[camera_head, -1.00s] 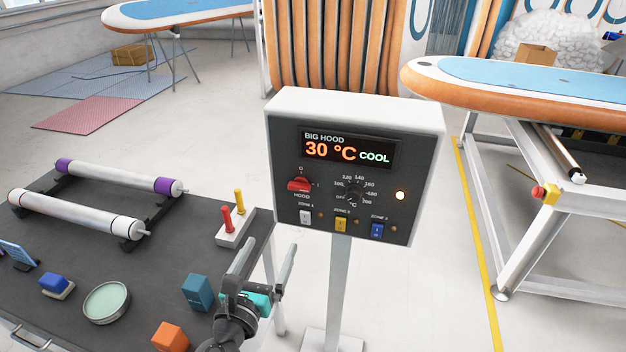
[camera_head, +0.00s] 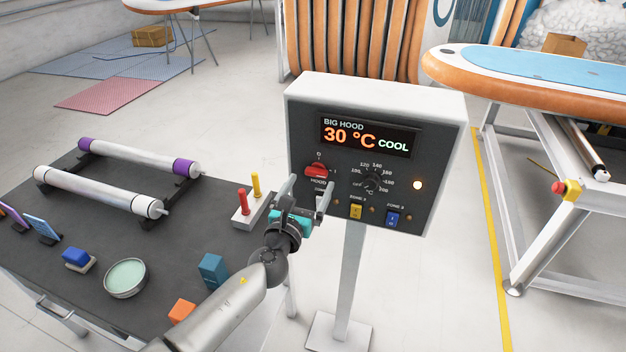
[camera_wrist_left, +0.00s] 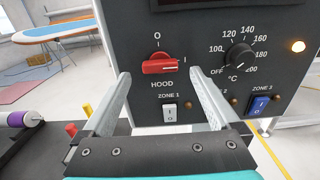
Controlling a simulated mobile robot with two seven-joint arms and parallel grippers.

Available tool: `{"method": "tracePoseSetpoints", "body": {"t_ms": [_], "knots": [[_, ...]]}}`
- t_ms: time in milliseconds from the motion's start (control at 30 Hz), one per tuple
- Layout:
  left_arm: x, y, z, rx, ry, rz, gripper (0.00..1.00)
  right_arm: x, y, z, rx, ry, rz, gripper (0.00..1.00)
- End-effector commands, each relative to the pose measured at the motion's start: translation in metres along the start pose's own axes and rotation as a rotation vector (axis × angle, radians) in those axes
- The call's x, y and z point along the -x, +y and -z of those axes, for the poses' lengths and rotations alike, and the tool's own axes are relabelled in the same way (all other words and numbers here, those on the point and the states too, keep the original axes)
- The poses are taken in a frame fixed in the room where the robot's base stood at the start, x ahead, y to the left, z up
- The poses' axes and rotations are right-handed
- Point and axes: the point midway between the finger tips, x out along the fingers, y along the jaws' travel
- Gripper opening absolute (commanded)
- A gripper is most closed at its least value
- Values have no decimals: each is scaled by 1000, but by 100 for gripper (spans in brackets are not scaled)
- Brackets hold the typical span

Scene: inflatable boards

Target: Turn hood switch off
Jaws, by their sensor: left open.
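The red hood switch (camera_head: 317,170) is a rotary handle on the dark face of the control box (camera_head: 440,150). In the left wrist view the switch (camera_wrist_left: 160,64) lies level, with "O" above it and "I" at its right; "HOOD" is printed below. The display (camera_head: 367,136) reads "BIG HOOD 30 °C COOL". My left gripper (camera_head: 305,190) is open and empty, in front of the box at its lower left. In the left wrist view its fingers frame the switch from left and right, apart from it. My right gripper is not in view.
A black temperature dial (camera_wrist_left: 238,57) is right of the switch, and a white Zone 1 rocker (camera_wrist_left: 170,113) is below it. Yellow (camera_head: 356,212) and blue (camera_head: 393,218) rockers follow. A dark table (camera_head: 195,225) with rollers and small items stands left.

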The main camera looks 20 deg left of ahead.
Motion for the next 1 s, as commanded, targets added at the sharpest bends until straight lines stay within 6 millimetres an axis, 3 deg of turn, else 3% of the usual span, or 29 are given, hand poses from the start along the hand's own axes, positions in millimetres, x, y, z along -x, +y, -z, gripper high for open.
{"method": "tracePoseSetpoints", "body": {"t_ms": [233,633,1000], "knots": [[-25,0,0,1,-1,0,95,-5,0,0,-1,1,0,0],[-30,0,0,0,0,1,95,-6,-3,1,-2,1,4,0],[-30,0,0,0,0,0,55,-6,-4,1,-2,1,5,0]]}}
